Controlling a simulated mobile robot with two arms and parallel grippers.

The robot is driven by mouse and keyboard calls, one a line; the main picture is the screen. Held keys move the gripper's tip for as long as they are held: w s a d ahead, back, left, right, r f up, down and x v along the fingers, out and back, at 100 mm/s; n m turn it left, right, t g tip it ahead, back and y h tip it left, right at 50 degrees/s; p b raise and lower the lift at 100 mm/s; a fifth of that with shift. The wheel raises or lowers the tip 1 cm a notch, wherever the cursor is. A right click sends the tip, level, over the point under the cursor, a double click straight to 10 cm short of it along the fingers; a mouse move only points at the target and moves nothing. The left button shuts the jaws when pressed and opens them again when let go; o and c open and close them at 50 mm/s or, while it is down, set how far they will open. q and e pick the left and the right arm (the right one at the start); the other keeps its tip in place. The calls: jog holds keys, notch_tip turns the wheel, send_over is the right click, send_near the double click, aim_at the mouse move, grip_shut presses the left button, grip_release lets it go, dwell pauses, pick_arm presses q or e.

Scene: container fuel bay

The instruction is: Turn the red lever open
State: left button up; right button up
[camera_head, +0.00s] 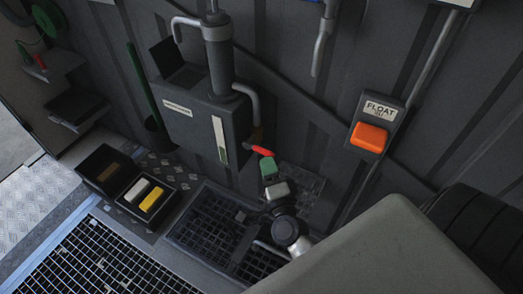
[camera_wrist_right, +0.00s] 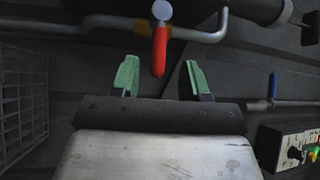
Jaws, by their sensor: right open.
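The red lever (camera_head: 262,150) sits low on the pipework beside the dark grey tank unit. In the right wrist view the red lever (camera_wrist_right: 159,52) hangs down from a round silver pivot on a grey pipe. My right gripper (camera_head: 268,168) is just below and beside the lever in the head view, where its green fingers overlap one another. In the wrist view my right gripper (camera_wrist_right: 162,77) is open and empty, its two green fingers apart. The lever's lower end lies between the fingertips in that picture; I see no contact. My left gripper is not in view.
An orange button (camera_head: 369,137) on a box marked FLOAT is on the wall to the right. An open black case (camera_head: 103,172) lies on the floor at left, near floor grating (camera_head: 80,262). A blue-handled valve (camera_wrist_right: 272,86) is right of the fingers.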

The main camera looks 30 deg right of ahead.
aim_at(261, 149)
jog(key=x, duration=0.6)
jog(key=shift+w, duration=0.1)
jog(key=shift+c, duration=0.3)
grip_shut()
